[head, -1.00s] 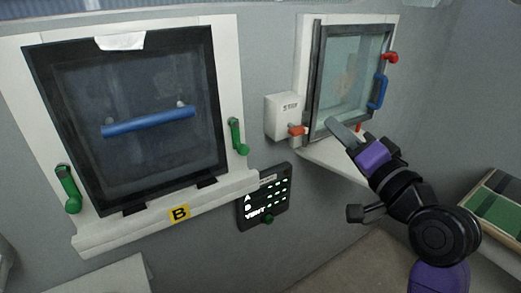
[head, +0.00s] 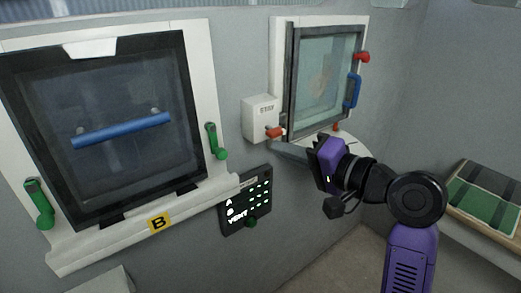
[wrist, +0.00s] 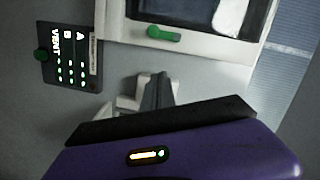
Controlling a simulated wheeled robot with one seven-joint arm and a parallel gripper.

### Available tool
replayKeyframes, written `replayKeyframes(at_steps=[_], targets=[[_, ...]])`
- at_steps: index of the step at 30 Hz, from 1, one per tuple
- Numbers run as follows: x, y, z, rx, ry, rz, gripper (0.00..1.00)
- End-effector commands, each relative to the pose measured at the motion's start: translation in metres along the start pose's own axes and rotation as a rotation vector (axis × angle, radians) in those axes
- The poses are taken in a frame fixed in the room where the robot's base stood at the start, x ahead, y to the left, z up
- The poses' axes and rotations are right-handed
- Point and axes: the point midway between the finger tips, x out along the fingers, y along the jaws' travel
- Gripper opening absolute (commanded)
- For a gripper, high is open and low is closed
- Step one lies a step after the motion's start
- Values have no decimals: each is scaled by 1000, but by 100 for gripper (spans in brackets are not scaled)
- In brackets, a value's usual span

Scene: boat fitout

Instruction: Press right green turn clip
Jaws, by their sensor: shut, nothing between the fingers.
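The right green turn clip (head: 217,141) is on the right side of the white frame of window B in the head view. It hangs nearly upright on the frame. In the wrist view the green clip (wrist: 163,33) lies near the top, beyond the fingers. My gripper (head: 278,149) is shut and empty, to the right of the clip and apart from it, just below the stay box. In the wrist view my gripper (wrist: 158,88) points toward the wall below the clip. The left green clip (head: 40,203) is on the left of window B (head: 120,125).
A black vent panel (head: 246,202) with a green knob is below the clip. The white stay box (head: 261,118) with a red lever (head: 275,132) is close above my gripper. The second window (head: 325,80) has red knobs and a blue handle. A bench (head: 485,200) stands right.

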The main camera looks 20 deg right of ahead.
Motion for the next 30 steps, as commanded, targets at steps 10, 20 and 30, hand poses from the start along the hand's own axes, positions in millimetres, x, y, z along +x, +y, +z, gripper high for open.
replayKeyframes(at_steps=[10,20,30], targets=[[63,-1,1,1,-4,1,0],[98,0,25,-1,-2,2,0],[102,0,39,-1,1,1,0]])
